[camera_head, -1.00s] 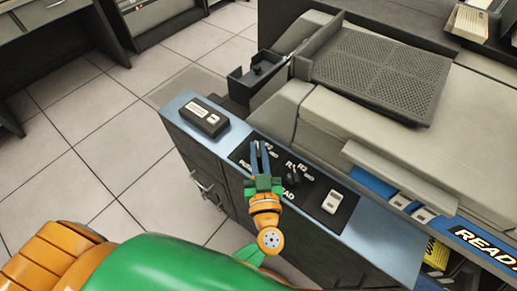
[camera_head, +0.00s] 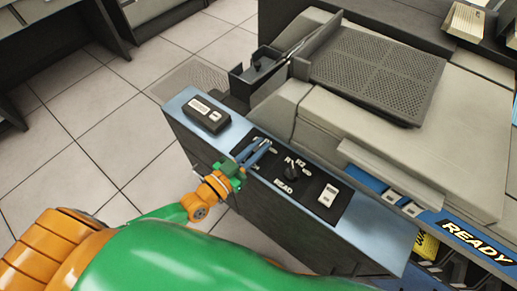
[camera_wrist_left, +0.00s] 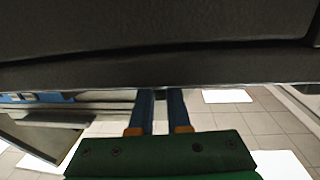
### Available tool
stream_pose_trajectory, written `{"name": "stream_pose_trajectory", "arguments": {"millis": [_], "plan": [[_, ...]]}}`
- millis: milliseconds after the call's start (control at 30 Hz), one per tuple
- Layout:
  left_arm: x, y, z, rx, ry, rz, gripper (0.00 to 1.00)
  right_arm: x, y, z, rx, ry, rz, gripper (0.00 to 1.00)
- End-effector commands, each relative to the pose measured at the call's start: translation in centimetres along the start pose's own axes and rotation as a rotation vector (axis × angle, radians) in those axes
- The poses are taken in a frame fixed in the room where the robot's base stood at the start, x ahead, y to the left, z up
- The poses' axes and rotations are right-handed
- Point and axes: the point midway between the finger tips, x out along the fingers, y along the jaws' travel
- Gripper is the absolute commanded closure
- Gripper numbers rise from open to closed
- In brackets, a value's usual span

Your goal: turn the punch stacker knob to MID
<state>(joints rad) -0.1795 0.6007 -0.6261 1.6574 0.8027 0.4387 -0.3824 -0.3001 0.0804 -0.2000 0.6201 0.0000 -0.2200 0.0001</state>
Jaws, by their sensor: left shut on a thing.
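The black control panel (camera_head: 313,184) sits on the blue ledge of the machine. My left gripper (camera_head: 262,147) reaches over its left end from the front, with its blue fingers shut on the punch stacker knob, which they hide. The knob's setting and most of its labels cannot be read. In the left wrist view the two fingers (camera_wrist_left: 160,105) stand a small gap apart, their tips hidden at the dark edge above. A second black knob (camera_head: 291,172), marked READ with R1 and R2 near it, stands to the right, clear of the fingers. My right gripper is not in view.
A white switch (camera_head: 328,195) is at the panel's right end. A black box with a white label (camera_head: 205,114) lies on the ledge to the left. The grey machine cover (camera_head: 400,130) rises behind the panel. Open tiled floor (camera_head: 110,130) lies left of the machine.

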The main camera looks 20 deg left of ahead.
Motion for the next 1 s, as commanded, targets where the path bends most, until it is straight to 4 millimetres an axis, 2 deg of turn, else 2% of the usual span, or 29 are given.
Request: {"name": "stream_pose_trajectory", "arguments": {"millis": [33,500,700,1000], "plan": [[0.0,-0.2,0.7,0.011,0.003,0.045,1.0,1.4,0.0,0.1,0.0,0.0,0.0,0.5],[0.1,-0.2,0.7,0.014,0.007,0.452,1.0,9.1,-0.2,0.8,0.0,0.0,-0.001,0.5],[0.1,-0.1,0.4,0.009,0.007,0.572,1.0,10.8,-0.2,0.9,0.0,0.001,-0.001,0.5],[0.1,-0.1,0.0,0.001,0.006,0.669,1.0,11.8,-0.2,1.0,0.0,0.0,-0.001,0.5]]}}
